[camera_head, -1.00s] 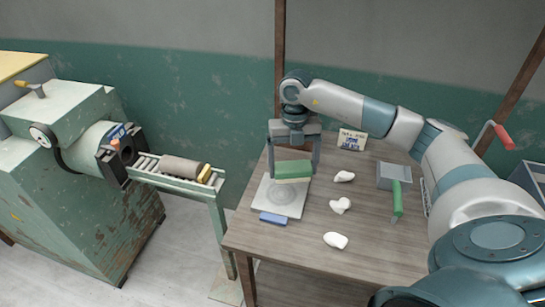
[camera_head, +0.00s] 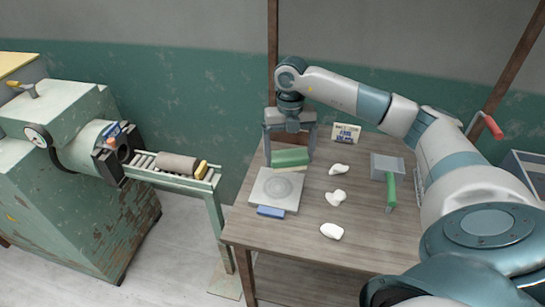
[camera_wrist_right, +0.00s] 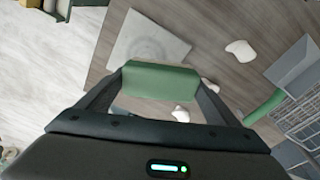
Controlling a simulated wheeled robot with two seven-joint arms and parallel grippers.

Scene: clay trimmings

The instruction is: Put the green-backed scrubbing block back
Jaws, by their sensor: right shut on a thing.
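My right gripper (camera_head: 289,150) is shut on the green-backed scrubbing block (camera_head: 290,157), its fingers at the block's two ends. The block has a green top and a pale underside. It is at the back left of the wooden table, just behind the grey square plate with ring marks (camera_head: 262,196). I cannot tell whether it touches the table. In the right wrist view the green block (camera_wrist_right: 161,80) spans between the fingers, and the plate (camera_wrist_right: 122,51) lies beyond it. My left gripper is not in view.
A blue block (camera_head: 271,212) lies at the plate's front edge. White clay lumps (camera_head: 336,198) lie mid-table. A grey box (camera_head: 387,166), a green-handled tool (camera_head: 391,191) and a small sign (camera_head: 345,134) are to the right and back. A green machine with rollers (camera_head: 172,171) stands left.

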